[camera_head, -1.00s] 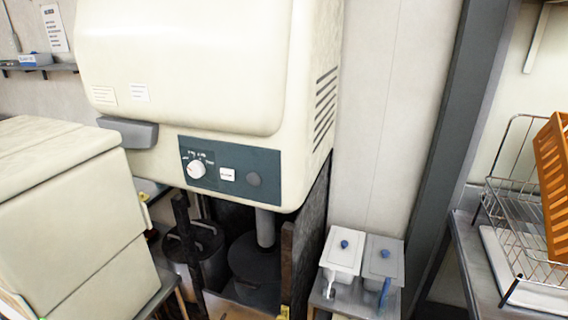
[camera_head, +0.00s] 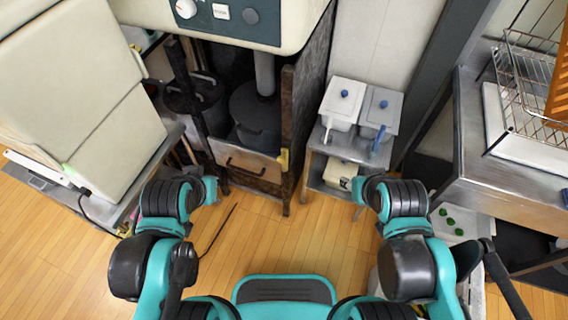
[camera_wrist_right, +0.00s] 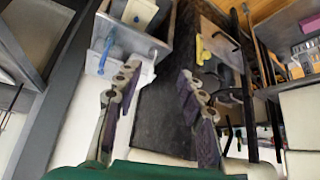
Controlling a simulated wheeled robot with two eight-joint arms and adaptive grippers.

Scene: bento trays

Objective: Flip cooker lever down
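The beige cooker (camera_head: 300,20) stands at the top of the head view, with only its lower edge in sight. Its dark control panel (camera_head: 240,22) carries a white knob, a white switch and a dark round button. The grey lever-like handle seen earlier at its lower left is out of the head view now. My right gripper (camera_wrist_right: 158,75) shows in the right wrist view with its two fingers spread and nothing between them. In the head view I see my two teal and black arms low in front, but no fingers. My left gripper is not in view.
Below the cooker is an open bay with a dark pot (camera_head: 256,118) and a lidded pot (camera_head: 197,102). A small stand (camera_head: 336,152) with two lidded bins is to the right. A beige cabinet (camera_head: 75,90) is left; a metal counter (camera_head: 500,178) is right. Wooden floor lies between.

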